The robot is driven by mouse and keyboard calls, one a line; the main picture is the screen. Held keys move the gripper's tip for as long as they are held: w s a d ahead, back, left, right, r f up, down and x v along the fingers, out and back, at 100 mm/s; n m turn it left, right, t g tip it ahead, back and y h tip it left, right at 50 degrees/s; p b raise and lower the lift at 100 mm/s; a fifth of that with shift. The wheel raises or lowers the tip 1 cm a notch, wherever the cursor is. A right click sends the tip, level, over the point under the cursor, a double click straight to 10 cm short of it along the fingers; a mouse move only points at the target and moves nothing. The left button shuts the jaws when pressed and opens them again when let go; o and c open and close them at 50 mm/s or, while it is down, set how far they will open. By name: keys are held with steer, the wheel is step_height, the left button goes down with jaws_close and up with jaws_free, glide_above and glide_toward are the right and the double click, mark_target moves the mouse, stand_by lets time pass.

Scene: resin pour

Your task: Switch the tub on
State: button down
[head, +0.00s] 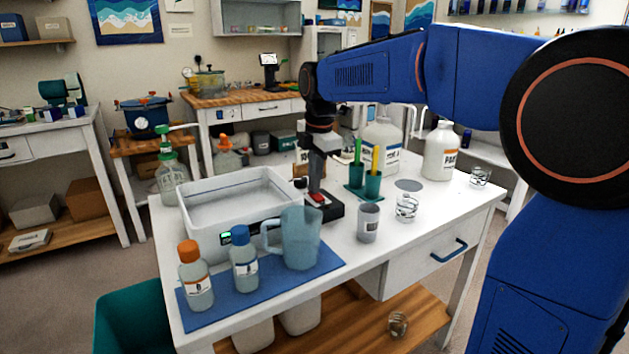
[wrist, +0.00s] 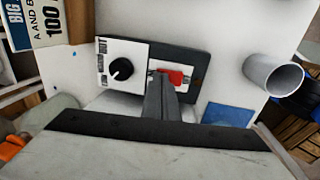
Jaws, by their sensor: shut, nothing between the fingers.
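A white rectangular tub (head: 192,215) stands on the table, with a small lit green display (head: 226,238) on its front. Just right of it is a black control box (head: 335,211) with a red switch (head: 319,198). In the wrist view the box (wrist: 199,62) carries a white panel with a black dial (wrist: 121,69), and the red switch (wrist: 177,77) lies right of the dial. My gripper (head: 315,186) points down, shut and empty, its tips (wrist: 160,82) at the switch's left side. I cannot tell whether they touch it. The tips partly hide the switch.
A clear blue pitcher (head: 301,240) and two capped bottles stand on a blue mat (head: 215,313) in front. A grey cup (head: 368,223), a glass (head: 406,208) and green cups (head: 373,185) stand to the right. Large jugs are behind.

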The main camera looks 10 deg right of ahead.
mark_target(321, 202)
steer(key=shift+w+f, duration=0.1)
steer(key=shift+w+f+g, duration=0.1)
steer(key=shift+f+g, duration=0.05)
steer(key=shift+g, duration=0.15)
steer(key=shift+s, duration=0.25)
steer(key=shift+s+d+r, duration=0.2)
steer(key=shift+s+d, duration=0.05)
steer(key=shift+s, duration=0.35)
steer(key=shift+a+r, duration=0.1)
steer(key=shift+r, duration=0.5)
step_height(321, 202, up, 13)
steer(key=s, duration=0.1)
steer(key=shift+s+d+f, duration=0.15)
steer(key=shift+s+d, duration=0.25)
